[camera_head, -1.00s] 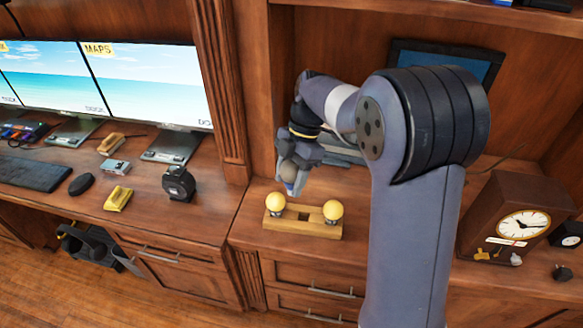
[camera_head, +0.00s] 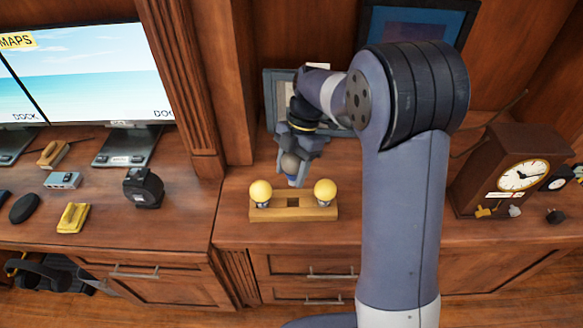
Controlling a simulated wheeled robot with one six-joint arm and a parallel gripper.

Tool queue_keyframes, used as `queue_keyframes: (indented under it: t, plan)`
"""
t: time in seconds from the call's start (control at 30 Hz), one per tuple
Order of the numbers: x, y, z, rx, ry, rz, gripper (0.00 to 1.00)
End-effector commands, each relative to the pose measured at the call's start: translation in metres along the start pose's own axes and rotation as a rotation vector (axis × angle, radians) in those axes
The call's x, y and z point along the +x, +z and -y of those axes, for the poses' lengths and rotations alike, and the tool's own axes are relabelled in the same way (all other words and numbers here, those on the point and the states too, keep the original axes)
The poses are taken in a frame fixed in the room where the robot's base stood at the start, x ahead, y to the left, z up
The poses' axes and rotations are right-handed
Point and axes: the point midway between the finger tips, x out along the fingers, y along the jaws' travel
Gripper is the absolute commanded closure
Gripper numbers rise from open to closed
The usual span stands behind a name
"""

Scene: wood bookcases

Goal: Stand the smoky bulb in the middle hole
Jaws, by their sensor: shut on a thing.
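A wooden holder block (camera_head: 293,214) lies on the desk top. A yellow bulb (camera_head: 261,192) stands at its left end and another yellow bulb (camera_head: 325,190) at its right end. The middle hole (camera_head: 293,203) between them shows dark and empty. My gripper (camera_head: 291,172) is shut on the smoky bulb (camera_head: 289,163), a greyish globe, and holds it above and just behind the block. The jaws hide part of the bulb, and its lower end is hard to make out.
A wooden clock (camera_head: 509,175) stands to the right. A framed panel (camera_head: 275,95) leans behind my gripper. A black tape-measure-like object (camera_head: 143,187) and a yellow object (camera_head: 73,218) lie on the left desk. Desk surface left of the block is clear.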

Motion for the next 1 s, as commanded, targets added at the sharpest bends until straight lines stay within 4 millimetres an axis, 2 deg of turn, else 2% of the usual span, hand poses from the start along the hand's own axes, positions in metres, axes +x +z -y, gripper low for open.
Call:
queue_keyframes:
  t: [1.0]
  plan:
    - [0.068,0.028,-0.007,0.001,0.000,-0.001,0.60]
